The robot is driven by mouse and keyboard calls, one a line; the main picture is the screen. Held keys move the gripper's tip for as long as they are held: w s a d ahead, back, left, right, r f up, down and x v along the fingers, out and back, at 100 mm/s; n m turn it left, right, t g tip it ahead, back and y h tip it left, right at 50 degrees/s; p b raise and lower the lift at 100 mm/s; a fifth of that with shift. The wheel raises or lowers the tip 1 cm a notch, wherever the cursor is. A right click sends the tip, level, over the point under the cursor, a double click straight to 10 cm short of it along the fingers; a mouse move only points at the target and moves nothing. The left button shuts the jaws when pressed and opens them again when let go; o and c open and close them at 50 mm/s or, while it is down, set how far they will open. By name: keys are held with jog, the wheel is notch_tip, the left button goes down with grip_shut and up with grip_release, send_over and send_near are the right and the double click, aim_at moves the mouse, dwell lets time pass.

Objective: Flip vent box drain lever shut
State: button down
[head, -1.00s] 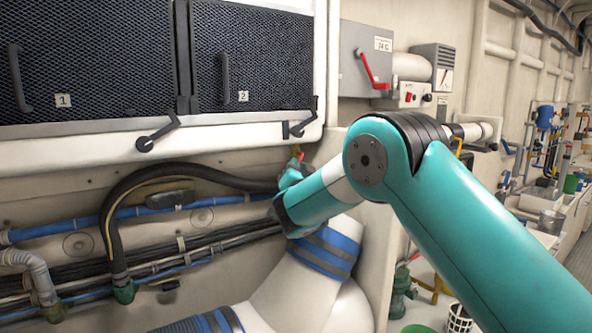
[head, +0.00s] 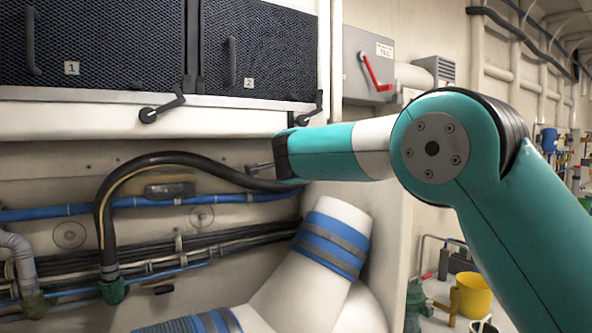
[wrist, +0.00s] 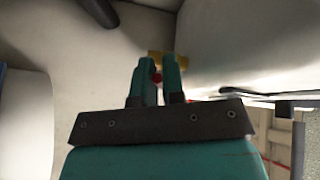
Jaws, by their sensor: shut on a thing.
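In the wrist view, my gripper (wrist: 158,84) has its two teal fingers closed around a small red part, which I take to be the drain lever (wrist: 157,77). A yellow piece (wrist: 181,63), perhaps the valve body, shows just beyond the fingertips. The lever's angle is mostly hidden by the fingers. In the head view, the white vent box (head: 230,118) carries dark mesh panels marked 1 and 2. My forearm reaches under its right end and hides the lever and my fingers there.
Black latch handles (head: 162,106) sit on the box's lower edge. A black hose (head: 150,160) and blue pipes run along the wall below. A white duct with blue bands (head: 330,240) rises under my forearm. A grey box with a red handle (head: 375,72) is to the right.

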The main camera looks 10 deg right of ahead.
jog(key=shift+r+m+g, duration=0.25)
jog(key=shift+m+g, duration=0.15)
jog(key=shift+m, duration=0.2)
jog(key=c, duration=1.2)
grip_release()
jog(key=shift+c, duration=0.2)
